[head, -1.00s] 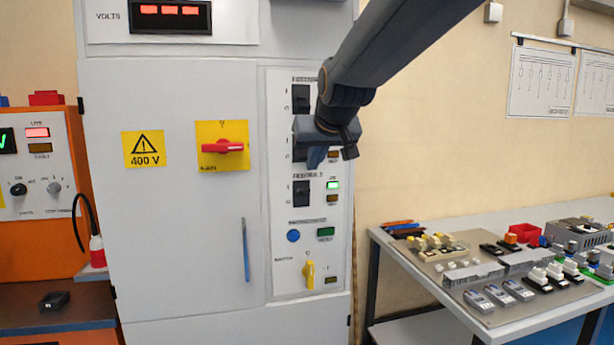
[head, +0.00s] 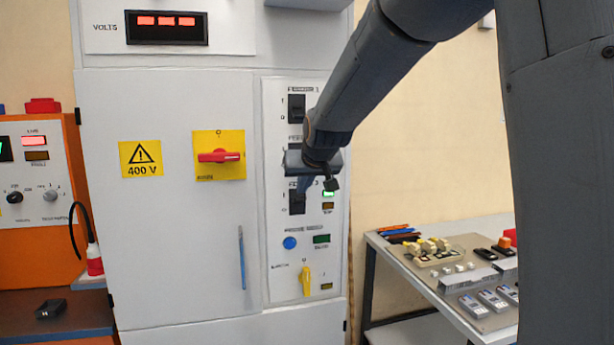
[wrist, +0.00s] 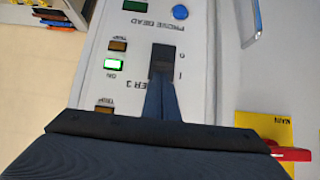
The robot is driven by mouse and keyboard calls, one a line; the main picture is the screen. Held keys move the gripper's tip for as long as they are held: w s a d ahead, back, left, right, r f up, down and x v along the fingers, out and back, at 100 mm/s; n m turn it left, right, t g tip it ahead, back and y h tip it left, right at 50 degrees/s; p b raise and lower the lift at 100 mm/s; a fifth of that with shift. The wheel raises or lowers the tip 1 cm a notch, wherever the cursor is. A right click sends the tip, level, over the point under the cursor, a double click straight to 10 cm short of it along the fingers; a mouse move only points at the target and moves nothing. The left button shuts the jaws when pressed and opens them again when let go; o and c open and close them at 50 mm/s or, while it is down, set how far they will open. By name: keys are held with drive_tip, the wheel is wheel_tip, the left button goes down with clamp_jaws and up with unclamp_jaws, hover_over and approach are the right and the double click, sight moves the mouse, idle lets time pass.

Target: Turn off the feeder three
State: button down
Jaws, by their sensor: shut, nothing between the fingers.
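The feeder three switch (head: 297,207) is a black rocker low in the column of feeder switches on the grey cabinet. It also shows in the wrist view (wrist: 163,58), upside down, between the lamps and the I and O marks. Its green ON lamp (wrist: 114,64) is lit; the amber TRIP lamp (wrist: 117,45) beside it looks dim. My gripper (head: 304,187) is shut and empty, its fingertips at the I-side end of the switch. In the wrist view the shut fingers (wrist: 161,98) overlap that end; I cannot tell whether they touch.
The feeder one switch (head: 296,108) is above; my wrist mostly hides the feeder two switch. Below are a blue button (head: 289,243) and a yellow selector (head: 306,281). The red main switch (head: 218,156) is left of the column. A parts bench (head: 375,238) stands at right.

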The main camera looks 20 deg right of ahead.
drive_tip(key=shift+x, duration=0.8)
drive_tip(key=shift+d, duration=0.1)
